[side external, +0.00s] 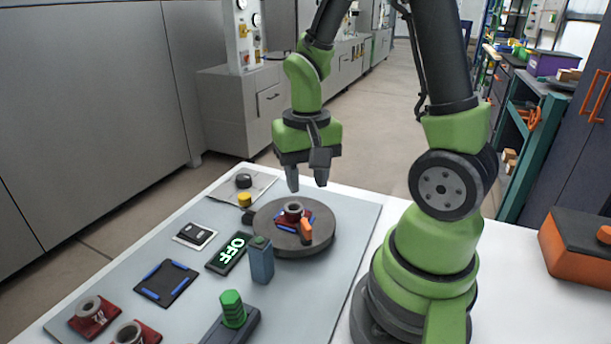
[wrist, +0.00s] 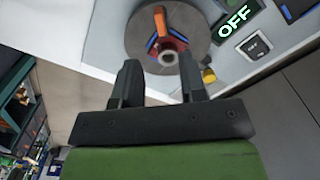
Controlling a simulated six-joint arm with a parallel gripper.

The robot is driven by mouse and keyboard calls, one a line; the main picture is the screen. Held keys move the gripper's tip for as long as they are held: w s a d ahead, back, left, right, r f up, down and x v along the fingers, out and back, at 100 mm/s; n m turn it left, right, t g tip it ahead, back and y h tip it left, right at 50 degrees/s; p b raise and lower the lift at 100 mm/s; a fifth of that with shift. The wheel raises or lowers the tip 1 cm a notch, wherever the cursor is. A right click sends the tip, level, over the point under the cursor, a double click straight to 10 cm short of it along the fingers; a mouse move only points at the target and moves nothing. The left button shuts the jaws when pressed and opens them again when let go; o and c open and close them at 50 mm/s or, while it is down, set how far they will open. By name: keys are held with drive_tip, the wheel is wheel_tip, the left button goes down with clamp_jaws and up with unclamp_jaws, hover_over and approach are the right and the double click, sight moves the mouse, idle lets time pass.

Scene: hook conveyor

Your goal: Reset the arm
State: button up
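My gripper (side external: 307,185) hangs above the round dark turntable (side external: 267,240), fingers apart, with nothing between them. It also shows open in the wrist view (wrist: 160,78). On the turntable sits a red part with a grey ring (side external: 293,209), with an orange piece (side external: 305,231) beside it on a blue-edged seat. In the wrist view the grey ring (wrist: 168,58) lies just beyond the fingertips in the picture, and a clear gap separates it from them in the side view.
A lit OFF display (side external: 230,253), a blue-grey block (side external: 261,262), a green threaded post (side external: 232,308) and an empty blue-edged pad (side external: 166,283) stand on the board. Red ringed parts (side external: 91,315) lie at the front left. An orange-and-black box (side external: 580,249) is at the right.

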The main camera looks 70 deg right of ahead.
drive_tip(key=s+a+r+n+t+y, duration=0.1)
drive_tip(key=s+a+r+n+t, duration=0.1)
drive_tip(key=r, duration=0.5)
drive_tip(key=s+a+r+n+t+y, duration=0.1)
drive_tip(key=s+a+r+n+t, duration=0.2)
drive_tip(key=a+r+t, duration=0.2)
wheel_tip(320, 180, up, 3)
drive_tip(key=shift+s+a+f, duration=0.1)
drive_tip(key=shift+s+a, duration=0.3)
drive_tip(key=shift+a, duration=0.8)
